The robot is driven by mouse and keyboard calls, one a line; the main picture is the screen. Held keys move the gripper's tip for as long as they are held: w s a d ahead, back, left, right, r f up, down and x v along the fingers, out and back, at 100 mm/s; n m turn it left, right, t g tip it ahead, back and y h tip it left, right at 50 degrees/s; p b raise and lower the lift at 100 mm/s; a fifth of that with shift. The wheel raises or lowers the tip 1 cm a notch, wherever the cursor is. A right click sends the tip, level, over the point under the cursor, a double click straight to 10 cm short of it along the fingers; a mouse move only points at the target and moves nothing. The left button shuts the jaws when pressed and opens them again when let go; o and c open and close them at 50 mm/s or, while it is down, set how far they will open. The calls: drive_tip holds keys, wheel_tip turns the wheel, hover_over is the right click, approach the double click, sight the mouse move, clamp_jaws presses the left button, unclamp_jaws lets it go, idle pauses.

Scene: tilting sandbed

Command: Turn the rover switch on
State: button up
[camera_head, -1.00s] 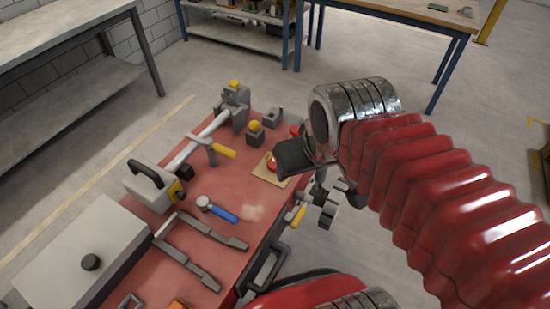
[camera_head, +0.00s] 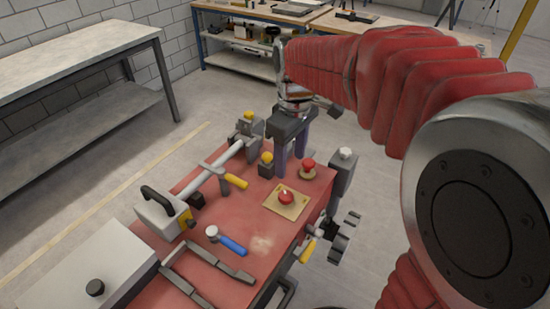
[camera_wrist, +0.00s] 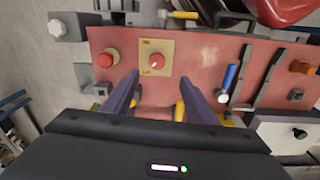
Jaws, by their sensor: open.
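A red round switch knob (camera_head: 286,197) with a white mark sits on a tan plate (camera_head: 271,206) on the red panel top. In the wrist view the knob (camera_wrist: 157,61) shows just beyond and between my fingertips, on its plate (camera_wrist: 148,44) with small markings I cannot read. A second red knob (camera_head: 307,163) stands on a round base farther back; it is left of the plate in the wrist view (camera_wrist: 105,60). My gripper (camera_head: 292,158) points down over the panel's far part, open and empty. It looks clear of both knobs.
The red panel (camera_head: 262,243) also bears a yellow-topped post (camera_head: 266,165), a yellow-handled lever (camera_head: 236,181), a blue-handled valve (camera_head: 232,245) and grey bars (camera_head: 210,262). A grey post (camera_head: 344,168) stands at its right edge. Workbenches stand behind.

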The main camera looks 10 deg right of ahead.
sight(287, 195)
drive_tip(key=shift+w+f+n+g, duration=0.15)
drive_tip(key=shift+w+f+n, duration=0.1)
drive_tip(key=shift+w+f, duration=0.25)
drive_tip(key=shift+w+f+n+g, duration=0.15)
drive_tip(key=shift+w+f+n, duration=0.1)
drive_tip(key=shift+w, duration=0.35)
wheel_tip(287, 195, down, 14)
drive_tip(key=shift+r, duration=0.1)
drive_tip(key=c, duration=1.1)
